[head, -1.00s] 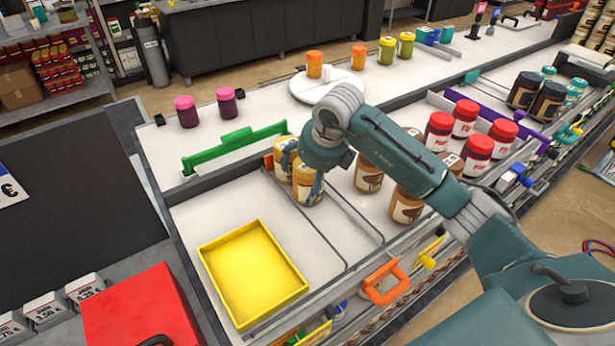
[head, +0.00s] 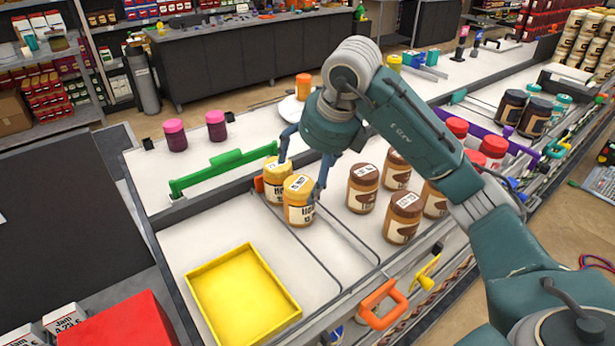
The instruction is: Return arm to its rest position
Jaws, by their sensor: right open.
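My right arm comes in from the right, and its right gripper (head: 301,176) points down with its blue fingers spread apart. It is over two yellow-lidded jars, the front one (head: 299,203) and the back one (head: 273,182), which stand upright close together. One fingertip shows by the back jar and the other at the right side of the front jar. I cannot tell whether they touch the jars. Nothing is seen held in the gripper. My left gripper is not in view.
Several brown-lidded jars (head: 362,188) stand just right of the gripper, and red-lidded jars (head: 493,152) stand behind the forearm. An empty yellow tray (head: 243,294) lies in front. A green bar (head: 222,172) and pink jars (head: 174,135) are at the left.

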